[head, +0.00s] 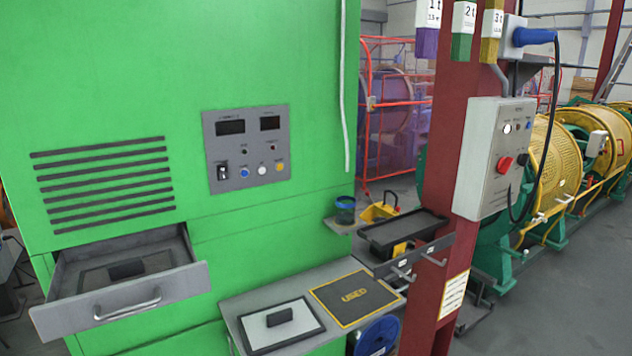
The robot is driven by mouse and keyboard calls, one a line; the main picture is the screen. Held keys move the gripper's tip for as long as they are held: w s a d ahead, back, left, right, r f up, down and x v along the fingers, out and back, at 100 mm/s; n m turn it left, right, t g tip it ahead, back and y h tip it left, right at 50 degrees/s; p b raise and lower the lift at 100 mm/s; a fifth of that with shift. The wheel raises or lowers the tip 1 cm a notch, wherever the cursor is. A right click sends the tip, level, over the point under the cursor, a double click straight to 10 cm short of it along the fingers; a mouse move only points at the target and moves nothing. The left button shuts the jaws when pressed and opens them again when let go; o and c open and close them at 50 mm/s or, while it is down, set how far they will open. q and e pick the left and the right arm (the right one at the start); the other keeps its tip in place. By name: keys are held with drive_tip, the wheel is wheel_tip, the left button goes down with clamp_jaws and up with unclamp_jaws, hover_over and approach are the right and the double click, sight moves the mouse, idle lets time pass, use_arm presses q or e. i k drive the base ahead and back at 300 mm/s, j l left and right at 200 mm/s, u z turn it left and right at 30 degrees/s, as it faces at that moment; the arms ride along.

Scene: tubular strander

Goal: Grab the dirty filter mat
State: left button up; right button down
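A grey drawer (196,277) is pulled out of the green cabinet at the lower left. In it lies a flat grey filter mat (152,263) with a dark edge and a dark block-shaped grip (126,269) on top. It looks dirty. A light, clean-looking filter mat (262,333) with a dark border and a similar grip lies on a grey shelf (233,304) right of the drawer. Beside it on the shelf is an empty dark pad (375,291) with a yellow border, marked "USED". Neither of my grippers is in view.
The green cabinet (270,50) has a control panel (247,180) and vent slots. The red post (455,120) carries a grey switch box (487,155) and a dark tray (405,229) right of the shelf. A blue spool (377,338) stands below the shelf.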

sight(100, 276)
drive_tip(key=u, duration=1.05)
